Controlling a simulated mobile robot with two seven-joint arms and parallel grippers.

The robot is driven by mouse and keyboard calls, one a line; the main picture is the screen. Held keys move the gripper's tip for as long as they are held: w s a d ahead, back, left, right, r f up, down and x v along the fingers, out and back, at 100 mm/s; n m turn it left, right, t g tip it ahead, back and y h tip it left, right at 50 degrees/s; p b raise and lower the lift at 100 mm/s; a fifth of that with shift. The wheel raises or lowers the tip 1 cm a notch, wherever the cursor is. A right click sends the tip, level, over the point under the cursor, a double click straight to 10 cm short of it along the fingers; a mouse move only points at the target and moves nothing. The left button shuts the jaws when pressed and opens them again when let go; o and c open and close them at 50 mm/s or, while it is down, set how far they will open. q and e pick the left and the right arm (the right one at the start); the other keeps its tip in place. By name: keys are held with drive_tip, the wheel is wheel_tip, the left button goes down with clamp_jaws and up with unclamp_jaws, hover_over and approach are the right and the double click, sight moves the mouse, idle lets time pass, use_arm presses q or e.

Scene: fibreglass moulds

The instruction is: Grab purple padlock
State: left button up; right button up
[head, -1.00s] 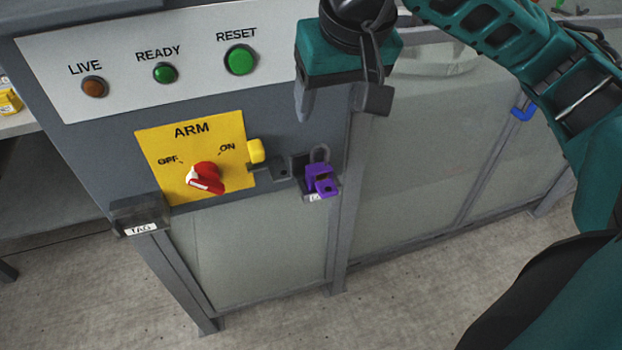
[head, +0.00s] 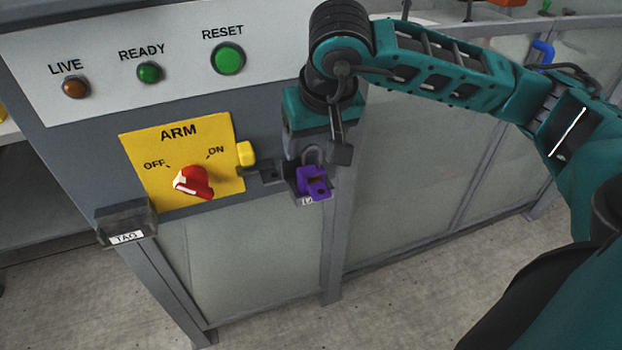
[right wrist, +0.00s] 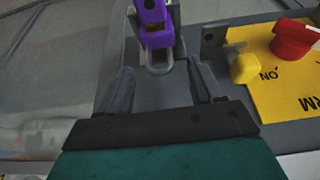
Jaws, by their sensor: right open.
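The purple padlock (head: 313,182) sits in a small grey holder (head: 304,200) on the right side of the panel, its grey shackle upward. My right gripper (head: 309,156) is above it with fingers pointing down, one on each side near the shackle. In the right wrist view the padlock (right wrist: 153,22) shows at the top, with its shackle toward the gripper (right wrist: 160,82). The fingers are apart with nothing between them but the panel surface behind. I cannot tell whether they touch the lock. My left gripper is not in view.
A yellow ARM plate (head: 180,160) with a red switch (head: 193,181) is left of the padlock. A yellow block (head: 246,153) and grey hasp (head: 268,172) stick out between them. A TAG box (head: 126,222) is lower left. Clear panels (head: 420,190) lie to the right.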

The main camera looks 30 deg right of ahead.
clamp_jaws()
idle(0.5)
